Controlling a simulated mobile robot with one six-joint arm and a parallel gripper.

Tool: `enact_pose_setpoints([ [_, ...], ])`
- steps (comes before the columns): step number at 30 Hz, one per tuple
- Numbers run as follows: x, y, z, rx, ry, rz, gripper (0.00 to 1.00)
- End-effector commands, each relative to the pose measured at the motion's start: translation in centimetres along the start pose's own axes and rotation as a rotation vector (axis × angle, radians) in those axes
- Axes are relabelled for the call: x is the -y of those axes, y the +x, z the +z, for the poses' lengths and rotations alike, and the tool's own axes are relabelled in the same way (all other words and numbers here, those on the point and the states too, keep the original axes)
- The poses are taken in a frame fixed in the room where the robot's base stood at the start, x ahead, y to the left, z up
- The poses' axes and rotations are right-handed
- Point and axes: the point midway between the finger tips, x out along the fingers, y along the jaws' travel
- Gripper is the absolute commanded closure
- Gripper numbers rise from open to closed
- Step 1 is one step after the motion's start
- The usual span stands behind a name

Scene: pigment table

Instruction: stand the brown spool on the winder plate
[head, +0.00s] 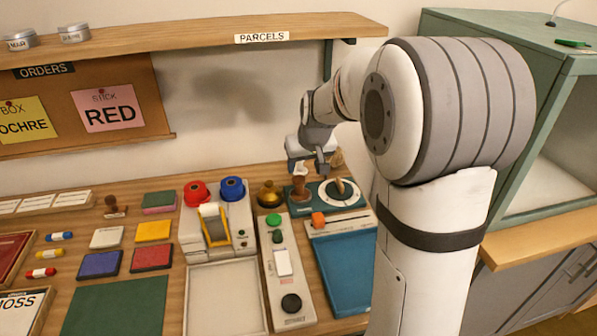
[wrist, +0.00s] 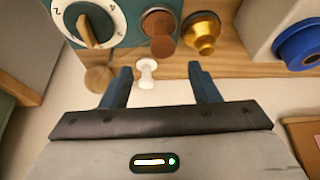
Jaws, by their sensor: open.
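The brown spool (head: 300,187) stands upright at the left end of the teal winder box in the head view. The wrist view shows the brown spool (wrist: 160,35) on a round, pale metallic plate (wrist: 158,9), which it partly covers. The plate is hard to make out in the head view. My gripper (head: 321,167) is over the back of the box, behind and to the right of the spool. In the wrist view my gripper (wrist: 160,70) has its fingers spread with nothing held, and the brown spool is beyond the fingertips, apart from them.
A white dial (head: 342,193) with a wooden pointer is right of the spool. A brass piece (head: 270,194) stands close on its left. A white spool (wrist: 147,72) and a tan spool (wrist: 98,79) are near the wall, by my fingers. A shelf (head: 190,36) overhangs the table.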

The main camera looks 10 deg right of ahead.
Motion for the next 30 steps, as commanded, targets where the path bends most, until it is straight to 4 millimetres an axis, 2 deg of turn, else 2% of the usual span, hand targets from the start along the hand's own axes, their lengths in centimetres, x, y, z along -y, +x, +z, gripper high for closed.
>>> enact_pose_setpoints([
  [5, 0.2, -1.9, 1.2, 0.010, 0.003, 0.000, 0.45],
  [8, 0.7, -3.9, 4.0, 0.035, 0.012, 0.001, 0.45],
  [11, 1.3, -6.4, 8.3, 0.075, 0.026, 0.002, 0.45],
  [15, 2.1, -9.3, 15.0, 0.136, 0.049, 0.009, 0.45],
  [18, 2.5, -10.6, 19.3, 0.175, 0.063, 0.015, 0.45],
  [21, 2.7, -11.4, 22.6, 0.204, 0.075, 0.022, 0.45],
  [23, 2.8, -11.7, 23.9, 0.217, 0.080, 0.024, 0.45],
  [24, 3.8, -11.8, 24.6, 0.224, 0.083, 0.026, 0.45],
  [25, 4.0, -11.8, 24.9, 0.228, 0.082, 0.027, 0.45],
  [30, 4.1, -11.9, 25.7, 0.236, 0.085, 0.028, 0.45],
])
